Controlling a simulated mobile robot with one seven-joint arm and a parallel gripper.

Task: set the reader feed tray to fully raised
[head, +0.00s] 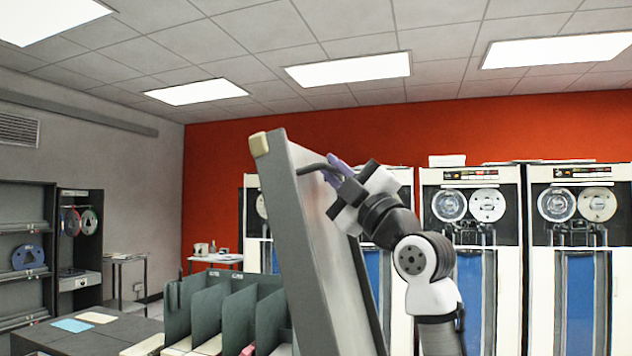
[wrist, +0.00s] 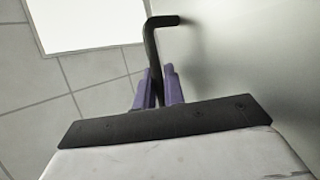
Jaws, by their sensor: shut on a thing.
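The feed tray (head: 318,235) is a long grey panel with a pale block at its top corner. It stands steeply, close to upright, leaning left at the top in the head view. Its pale face fills the right of the wrist view (wrist: 255,60). A bent black handle (head: 313,168) sticks out near its upper end. My gripper (head: 335,168) reaches it from the right, and its purple fingers are shut on the handle. The wrist view shows the handle's bar (wrist: 150,45) between the fingers (wrist: 158,85). The tray's lower end is out of view.
Green-grey upright dividers (head: 236,308) with cards between them stand left of the tray. A dark surface (head: 105,338) with a blue card (head: 73,325) and a cream card (head: 96,317) lies farther left. Tape cabinets (head: 471,190) line the back. The space above the tray is clear.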

